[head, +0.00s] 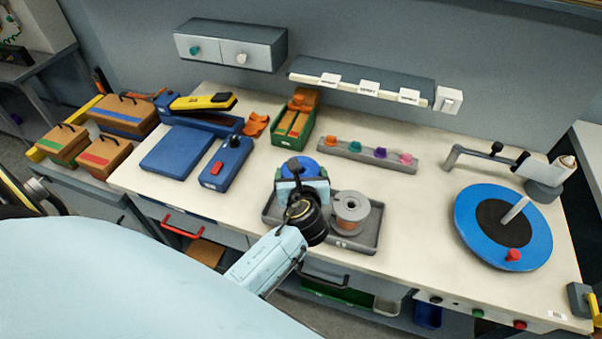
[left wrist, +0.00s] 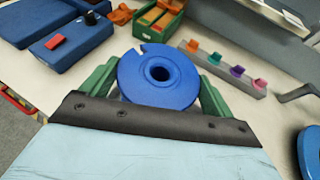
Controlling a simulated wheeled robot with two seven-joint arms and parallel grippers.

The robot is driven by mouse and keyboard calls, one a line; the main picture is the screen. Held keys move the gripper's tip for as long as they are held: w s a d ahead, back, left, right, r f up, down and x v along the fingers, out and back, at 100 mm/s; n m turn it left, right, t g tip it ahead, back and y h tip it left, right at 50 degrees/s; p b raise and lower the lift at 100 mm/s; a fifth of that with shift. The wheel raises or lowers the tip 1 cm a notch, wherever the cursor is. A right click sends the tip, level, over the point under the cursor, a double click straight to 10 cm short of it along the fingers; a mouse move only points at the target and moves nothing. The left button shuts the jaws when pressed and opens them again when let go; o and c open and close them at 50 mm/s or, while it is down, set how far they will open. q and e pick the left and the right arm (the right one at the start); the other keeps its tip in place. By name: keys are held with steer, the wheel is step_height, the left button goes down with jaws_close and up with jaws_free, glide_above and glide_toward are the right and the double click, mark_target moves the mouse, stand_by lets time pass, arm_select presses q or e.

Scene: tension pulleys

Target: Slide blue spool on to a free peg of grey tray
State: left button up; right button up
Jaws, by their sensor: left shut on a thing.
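My left gripper (head: 302,185) is shut on the blue spool (head: 299,166), above or at the far left part of the grey tray. The left wrist view shows the spool (left wrist: 158,76) face-on between two green fingers, with its round centre hole and a small notch in the rim. The grey tray (head: 368,238) lies near the bench's front edge. A grey spool with copper-coloured winding (head: 350,212) stands in the tray's right part. My gripper and the blue spool hide the tray's left part, so no free peg shows. I cannot tell whether the spool touches the tray.
A grey strip with several coloured knobs (head: 367,155) lies behind the tray. A blue box with a red switch (head: 227,163) and a green bin (head: 292,128) stand to the left and behind. A blue turntable (head: 502,226) is at right. Bench between tray and turntable is clear.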

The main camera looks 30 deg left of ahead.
arm_select(q)
steer(key=shift+r+p, duration=0.15)
steer(key=shift+p, duration=0.3)
steer(key=shift+f, duration=0.25)
stand_by(0.4)
steer(key=shift+f+b, duration=0.6)
steer(key=shift+f, duration=0.7)
steer(key=shift+p, duration=0.4)
steer(key=shift+f, duration=0.2)
steer(key=shift+f+b, duration=0.75)
steer(key=shift+f, duration=0.55)
steer(key=shift+p, duration=0.3)
stand_by(0.3)
steer(key=shift+f, duration=0.15)
